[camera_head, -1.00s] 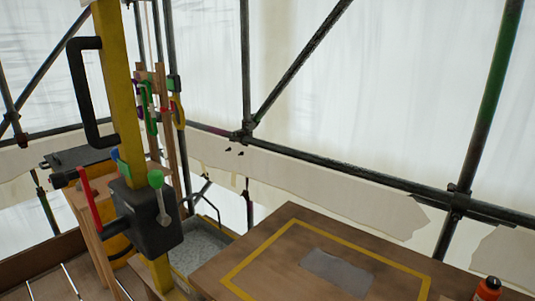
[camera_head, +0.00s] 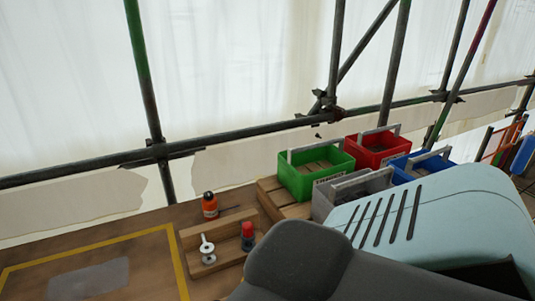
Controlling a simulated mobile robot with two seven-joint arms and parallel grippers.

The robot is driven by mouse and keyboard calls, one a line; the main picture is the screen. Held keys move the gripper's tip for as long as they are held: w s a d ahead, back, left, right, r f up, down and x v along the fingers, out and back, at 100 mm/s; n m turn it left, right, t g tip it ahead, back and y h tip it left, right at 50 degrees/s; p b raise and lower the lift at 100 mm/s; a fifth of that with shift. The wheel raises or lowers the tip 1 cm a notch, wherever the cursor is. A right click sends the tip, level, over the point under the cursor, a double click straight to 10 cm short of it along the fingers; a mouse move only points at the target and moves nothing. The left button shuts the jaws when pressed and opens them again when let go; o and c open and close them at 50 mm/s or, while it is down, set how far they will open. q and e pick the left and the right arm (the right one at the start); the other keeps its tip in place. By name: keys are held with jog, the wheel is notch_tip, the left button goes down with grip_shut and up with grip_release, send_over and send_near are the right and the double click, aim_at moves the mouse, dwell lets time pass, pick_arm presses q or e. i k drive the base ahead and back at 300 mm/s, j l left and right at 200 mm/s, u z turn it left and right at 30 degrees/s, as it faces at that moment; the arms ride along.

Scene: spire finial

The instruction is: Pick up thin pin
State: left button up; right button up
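I cannot make out a thin pin for sure. A wooden block holder (camera_head: 190,237) on the wooden table holds a pale metal piece with a round flat top (camera_head: 207,246) and a dark piece with a red top (camera_head: 248,230). A small thin dark shape (camera_head: 230,208) shows beside an orange bottle with a black cap (camera_head: 210,206); it is too small to identify. Neither gripper is in view. Large grey and light blue arm parts of mine cover the lower right and hide part of the table.
Green (camera_head: 312,180), red (camera_head: 372,155), grey (camera_head: 335,205) and blue (camera_head: 412,170) handled crates stand at the right behind my arm. A yellow-taped area (camera_head: 100,242) with a grey patch (camera_head: 88,280) lies at the lower left. Scaffold tubes (camera_head: 150,153) run behind the table.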

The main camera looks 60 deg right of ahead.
aim_at(247, 230)
jog(key=l+z, duration=0.1)
jog(key=z, duration=1.55)
